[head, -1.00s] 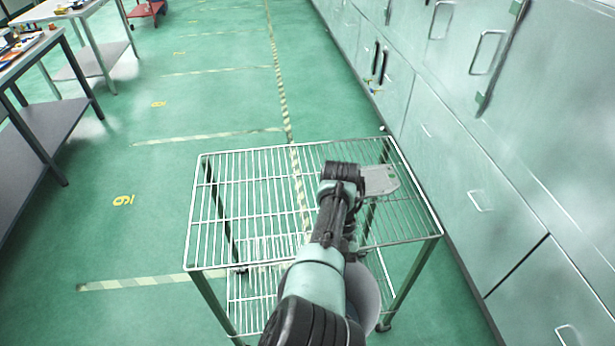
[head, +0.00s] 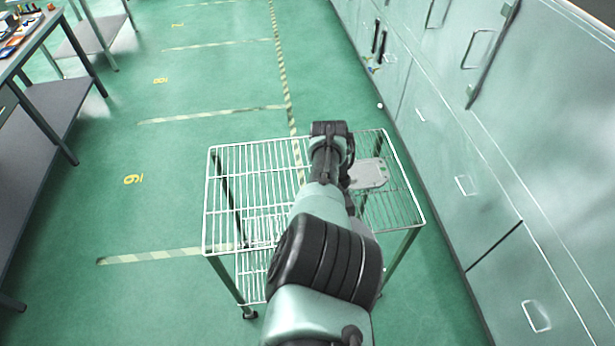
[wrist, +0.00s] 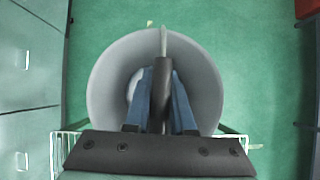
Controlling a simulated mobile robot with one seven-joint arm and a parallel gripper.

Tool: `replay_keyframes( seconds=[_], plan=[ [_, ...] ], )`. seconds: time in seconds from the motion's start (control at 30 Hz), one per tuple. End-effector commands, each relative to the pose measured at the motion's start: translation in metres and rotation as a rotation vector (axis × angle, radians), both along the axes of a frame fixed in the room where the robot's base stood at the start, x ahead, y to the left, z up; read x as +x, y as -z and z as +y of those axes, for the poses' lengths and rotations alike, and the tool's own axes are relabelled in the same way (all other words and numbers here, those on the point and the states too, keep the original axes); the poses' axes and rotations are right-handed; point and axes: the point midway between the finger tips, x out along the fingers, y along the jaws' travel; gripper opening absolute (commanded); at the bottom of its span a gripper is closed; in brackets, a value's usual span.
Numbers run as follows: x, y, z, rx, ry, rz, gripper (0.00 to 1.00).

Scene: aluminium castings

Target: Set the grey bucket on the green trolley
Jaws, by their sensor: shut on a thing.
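The trolley (head: 214,200) has a pale wire top shelf, a lower wire shelf and grey-green legs. It stands on the green floor in front of me in the head view. The grey bucket (wrist: 100,85) fills the middle of the wrist view, open and seen from above. My gripper (wrist: 161,72), with blue fingers, is shut on the bucket's dark handle grip. In the head view my arm covers the gripper and nearly all of the bucket. Parts of the trolley's rim show at the lower corners of the wrist view. The bucket's base and any contact with the trolley are hidden.
A flat grey plate (head: 368,173) shows beside my arm over the trolley top; I cannot tell if it rests there. Pale green cabinets (head: 460,150) line the right. A workbench (head: 40,120) stands at the left. Marked floor between is clear.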

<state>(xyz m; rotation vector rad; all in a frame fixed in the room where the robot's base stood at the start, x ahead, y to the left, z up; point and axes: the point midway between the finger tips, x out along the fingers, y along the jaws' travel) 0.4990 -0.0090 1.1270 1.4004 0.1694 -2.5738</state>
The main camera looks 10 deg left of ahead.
Motion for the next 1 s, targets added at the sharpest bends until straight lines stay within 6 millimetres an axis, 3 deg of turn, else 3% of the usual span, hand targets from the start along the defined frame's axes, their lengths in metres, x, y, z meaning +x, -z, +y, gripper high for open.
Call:
replay_keyframes(
  seconds=[0.03,0.07,1.0],
  plan=[
    [0.003,-0.015,-0.002,-0.005,-0.029,-0.006,0.0],
    [0.004,-0.017,-0.002,-0.005,-0.049,-0.006,0.0],
    [0.013,-0.028,-0.01,-0.005,-0.302,-0.007,0.0]
  ],
)
